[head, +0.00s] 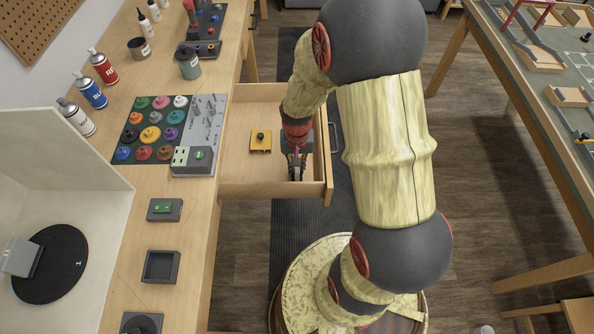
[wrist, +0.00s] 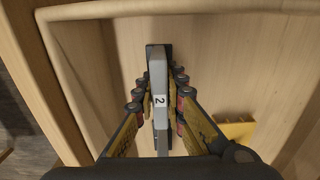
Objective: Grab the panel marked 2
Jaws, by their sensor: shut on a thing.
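The panel marked 2 (wrist: 159,118) is a narrow grey piece with a dark end and a white label with a black "2". It is inside the open wooden drawer (head: 240,112). My gripper (wrist: 161,88) has its two fingers on either side of the panel and is shut on it. In the head view my gripper (head: 296,163) reaches down into the drawer near its front right corner. There the panel is mostly hidden by the gripper and cannot be made out clearly. Whether the panel touches the drawer floor cannot be told.
A yellow piece with a black knob (head: 260,142) lies in the drawer left of my gripper. The drawer's walls stand close around. The workbench (head: 190,243) at left holds spray cans, a tray of coloured knobs (head: 127,136) and small grey boxes.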

